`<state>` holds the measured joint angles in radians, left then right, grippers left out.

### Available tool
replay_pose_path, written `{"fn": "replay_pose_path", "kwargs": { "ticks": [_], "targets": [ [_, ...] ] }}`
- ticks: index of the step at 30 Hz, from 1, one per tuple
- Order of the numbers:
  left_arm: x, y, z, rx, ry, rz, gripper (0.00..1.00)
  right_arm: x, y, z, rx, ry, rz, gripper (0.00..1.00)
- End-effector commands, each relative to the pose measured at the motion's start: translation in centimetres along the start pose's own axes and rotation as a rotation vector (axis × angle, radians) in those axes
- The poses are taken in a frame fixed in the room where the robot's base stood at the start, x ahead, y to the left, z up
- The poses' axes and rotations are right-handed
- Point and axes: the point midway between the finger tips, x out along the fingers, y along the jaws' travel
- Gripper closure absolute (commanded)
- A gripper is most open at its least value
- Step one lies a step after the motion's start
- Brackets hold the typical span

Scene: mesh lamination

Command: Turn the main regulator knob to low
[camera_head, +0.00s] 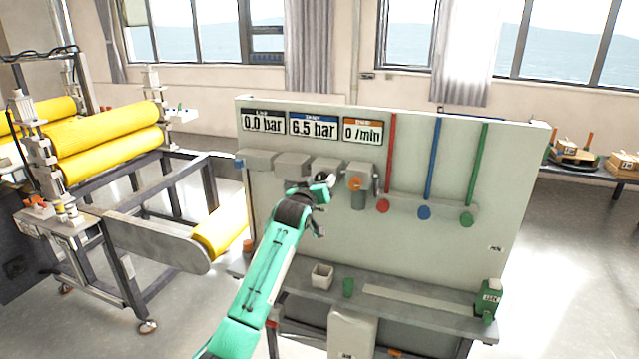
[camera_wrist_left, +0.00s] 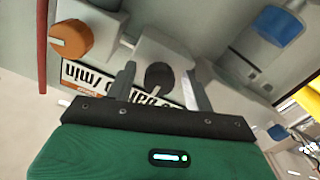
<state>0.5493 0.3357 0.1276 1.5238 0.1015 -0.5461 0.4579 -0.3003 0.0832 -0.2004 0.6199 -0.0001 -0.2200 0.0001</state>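A pale upright panel (camera_head: 430,245) carries a row of grey regulator blocks below three displays. My left gripper (camera_head: 326,184) is at this row, just left of an orange knob (camera_head: 355,184). In the left wrist view, its two fingers (camera_wrist_left: 158,74) are apart, on either side of a black knob (camera_wrist_left: 159,77). I cannot tell whether they touch it. The orange knob (camera_wrist_left: 70,40) is to the left there and a blue knob (camera_wrist_left: 278,25) to the upper right. No readable label shows which knob is the main regulator. My right gripper is out of view.
The displays read 0.0 bar (camera_head: 263,123), 6.5 bar (camera_head: 313,127) and 0 /min (camera_head: 361,133). Red, blue and green pipes run down the panel's right half. A shelf (camera_head: 420,304) below holds a small white box (camera_head: 322,275) and a green cup (camera_head: 348,287). Yellow rollers (camera_head: 105,140) stand left.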

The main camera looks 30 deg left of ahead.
Motion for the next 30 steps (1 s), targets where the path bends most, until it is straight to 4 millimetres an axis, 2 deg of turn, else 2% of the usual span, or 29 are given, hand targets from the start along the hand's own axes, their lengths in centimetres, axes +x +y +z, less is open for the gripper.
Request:
{"fn": "replay_pose_path", "kwargs": {
  "ticks": [5,10,24,30],
  "targets": [
    [-0.2,0.0,0.0,0.001,0.001,0.000,0.47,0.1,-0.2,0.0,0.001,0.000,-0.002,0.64],
    [-1.6,-0.1,0.3,0.001,0.000,0.001,0.47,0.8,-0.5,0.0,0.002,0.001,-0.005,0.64],
    [-9.9,-0.1,0.3,0.001,0.001,0.001,0.47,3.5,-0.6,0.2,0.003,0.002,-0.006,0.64],
    [-12.6,-0.1,0.2,0.000,0.001,0.000,0.47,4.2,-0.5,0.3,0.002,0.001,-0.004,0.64]
  ]
}}
